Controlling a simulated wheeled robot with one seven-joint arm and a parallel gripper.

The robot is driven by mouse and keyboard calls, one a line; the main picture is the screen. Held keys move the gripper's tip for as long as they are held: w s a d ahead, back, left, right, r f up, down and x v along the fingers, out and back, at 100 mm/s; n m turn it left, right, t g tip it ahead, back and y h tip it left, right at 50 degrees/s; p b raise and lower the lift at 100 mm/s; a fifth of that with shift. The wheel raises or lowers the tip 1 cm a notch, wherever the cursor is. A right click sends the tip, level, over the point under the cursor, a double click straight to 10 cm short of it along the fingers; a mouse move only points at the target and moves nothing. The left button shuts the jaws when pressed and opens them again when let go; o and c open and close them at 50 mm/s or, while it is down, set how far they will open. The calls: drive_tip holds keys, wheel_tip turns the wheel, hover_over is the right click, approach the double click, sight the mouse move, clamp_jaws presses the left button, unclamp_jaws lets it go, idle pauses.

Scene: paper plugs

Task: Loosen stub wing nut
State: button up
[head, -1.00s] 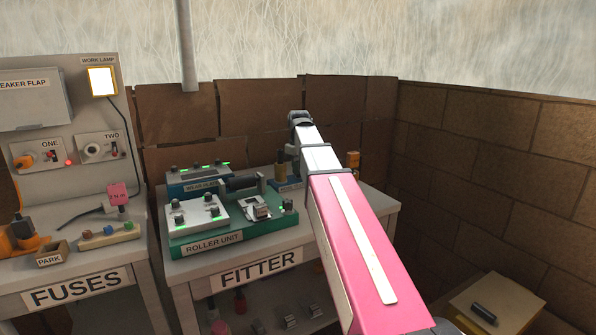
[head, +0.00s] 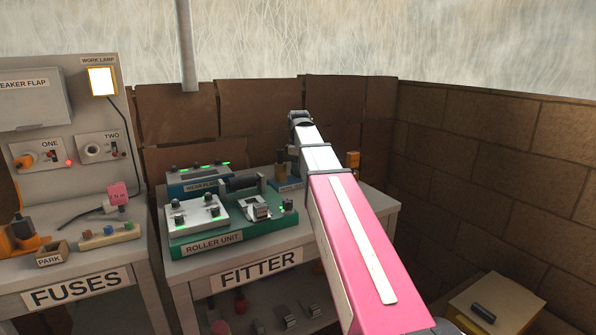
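I cannot make out the stub wing nut in the head view. The green roller unit (head: 232,240) sits on the fitter bench with grey control blocks and a dark roller on top. A small blue block (head: 287,184) with an upright post stands behind its right end, partly hidden beside my arm. My pink and white arm reaches from the lower right over the right part of the bench. Its dark far joint (head: 299,118) shows above the bench's back. My gripper is hidden beyond the arm, so I cannot see its fingers or any contact.
A blue unit (head: 197,178) with green lights stands behind the roller unit. The fuses bench (head: 85,290) is at left with a pink block (head: 118,191). An orange-brown post (head: 352,160) stands just right of my arm. A low box (head: 497,300) is at lower right.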

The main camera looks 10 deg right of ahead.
drive_tip(key=shift+r, duration=0.15)
drive_tip(key=shift+r, duration=1.85)
drive_tip(key=shift+r, duration=2)
drive_tip(key=shift+r, duration=0.1)
